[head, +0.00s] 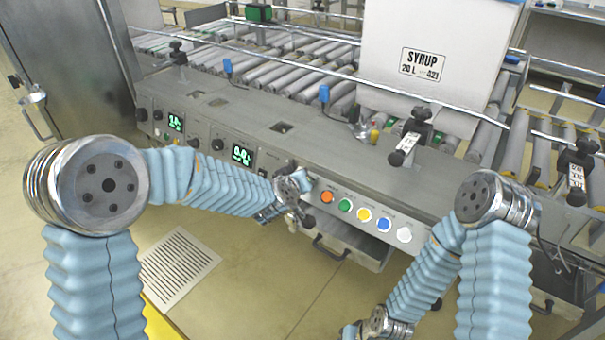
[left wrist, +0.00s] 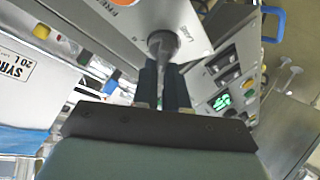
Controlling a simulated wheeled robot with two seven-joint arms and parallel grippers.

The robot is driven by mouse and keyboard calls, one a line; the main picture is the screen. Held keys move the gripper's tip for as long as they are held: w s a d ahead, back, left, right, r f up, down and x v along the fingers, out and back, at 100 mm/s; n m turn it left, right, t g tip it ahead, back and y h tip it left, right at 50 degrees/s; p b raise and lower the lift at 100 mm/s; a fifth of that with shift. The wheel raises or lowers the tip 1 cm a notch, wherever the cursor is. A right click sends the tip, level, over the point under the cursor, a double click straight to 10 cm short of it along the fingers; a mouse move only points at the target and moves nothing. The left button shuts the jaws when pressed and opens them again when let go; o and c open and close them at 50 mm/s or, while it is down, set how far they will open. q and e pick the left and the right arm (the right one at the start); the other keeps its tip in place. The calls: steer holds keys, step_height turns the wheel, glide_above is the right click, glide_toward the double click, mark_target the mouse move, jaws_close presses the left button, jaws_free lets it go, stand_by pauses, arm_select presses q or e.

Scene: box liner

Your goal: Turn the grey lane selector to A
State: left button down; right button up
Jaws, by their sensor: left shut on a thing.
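The grey lane selector (left wrist: 163,42) shows in the left wrist view as a dark grey knob on a light panel plate. My left gripper (left wrist: 163,66) is shut on it, with one dark finger on each side. Some lettering shows on the plate, but I cannot read the A mark or tell where the selector points. In the head view my left wrist is at the console front and hides the selector and the fingers. My right arm reaches down to the bottom edge of the head view, and its fingers are not visible.
Coloured buttons (head: 364,214) sit on the console right of my left wrist. Green displays (head: 242,155) and black knobs are to its left. A drawer handle (head: 331,248) juts out below. A white syrup box (head: 437,45) stands on the roller conveyor (head: 285,75) behind.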

arm_select(q)
steer(key=shift+s+d, duration=0.15)
steer(key=shift+d, duration=0.2)
steer(key=c, duration=1.4)
jaws_free()
steer(key=shift+o, duration=1.2)
steer(key=shift+a, duration=0.1)
steer(key=p+v, duration=0.1)
steer(key=v, duration=1.3)
